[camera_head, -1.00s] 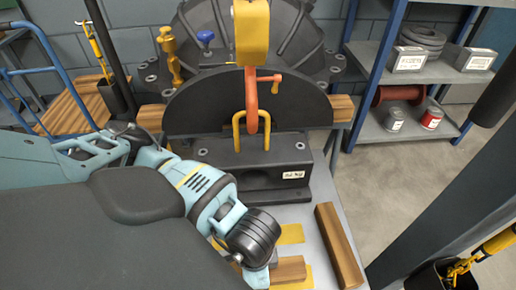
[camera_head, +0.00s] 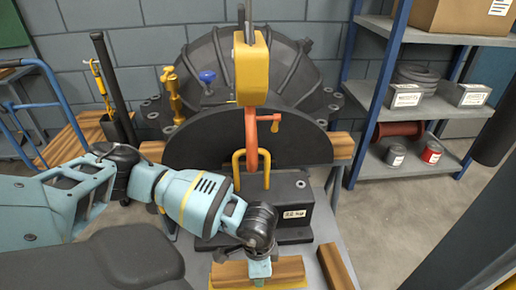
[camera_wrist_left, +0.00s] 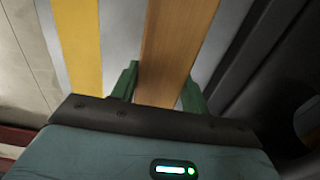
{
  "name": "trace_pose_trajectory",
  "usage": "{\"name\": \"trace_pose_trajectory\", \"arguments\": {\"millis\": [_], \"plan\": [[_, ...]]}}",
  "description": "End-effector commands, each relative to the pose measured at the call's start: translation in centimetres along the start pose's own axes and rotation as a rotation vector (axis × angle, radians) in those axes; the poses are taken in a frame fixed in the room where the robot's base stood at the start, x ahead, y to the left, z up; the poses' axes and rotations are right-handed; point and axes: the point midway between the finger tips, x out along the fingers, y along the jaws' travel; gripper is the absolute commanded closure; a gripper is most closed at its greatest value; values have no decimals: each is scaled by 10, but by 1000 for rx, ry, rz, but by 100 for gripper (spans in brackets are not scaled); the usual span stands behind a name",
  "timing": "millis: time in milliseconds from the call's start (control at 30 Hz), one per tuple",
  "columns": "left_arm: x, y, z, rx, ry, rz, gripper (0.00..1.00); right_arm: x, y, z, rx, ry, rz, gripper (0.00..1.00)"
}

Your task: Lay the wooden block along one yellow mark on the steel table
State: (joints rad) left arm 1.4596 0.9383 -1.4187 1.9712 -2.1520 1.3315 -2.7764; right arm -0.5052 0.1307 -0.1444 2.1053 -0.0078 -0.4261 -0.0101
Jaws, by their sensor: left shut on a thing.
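My left gripper (camera_head: 260,270) is shut on a wooden block (camera_head: 289,269) near the bottom edge of the head view. In the left wrist view the block (camera_wrist_left: 175,45) runs between the two green fingers (camera_wrist_left: 158,85). A yellow mark (camera_wrist_left: 78,40) lies beside the block there, roughly parallel to it, with a strip of grey steel table (camera_wrist_left: 121,40) between them. In the head view a little yellow shows at the block's lower edge. I cannot tell whether the block touches the table. My right gripper is out of view.
A second wooden block (camera_head: 337,268) lies along the table's right side. A black casing half with a yellow handle (camera_head: 238,165) and a heavy dark base (camera_head: 287,205) stand just behind my gripper. An orange hook (camera_head: 251,145) hangs above. Shelves (camera_head: 420,100) stand at the right.

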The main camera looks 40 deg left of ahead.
Motion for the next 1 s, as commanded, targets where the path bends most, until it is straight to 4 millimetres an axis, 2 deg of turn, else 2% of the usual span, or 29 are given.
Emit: {"name": "trace_pose_trajectory", "arguments": {"millis": [100,167,533,567,700,1000], "plan": [[18,1,0,0,-2,1,88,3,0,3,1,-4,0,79],[23,0,0,0,-1,1,88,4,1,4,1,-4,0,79],[26,0,0,0,0,0,88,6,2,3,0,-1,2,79],[27,0,1,0,-1,1,53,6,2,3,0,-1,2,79],[26,0,0,0,-1,0,35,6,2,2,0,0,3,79],[25,0,0,0,-1,0,33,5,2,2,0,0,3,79]]}}
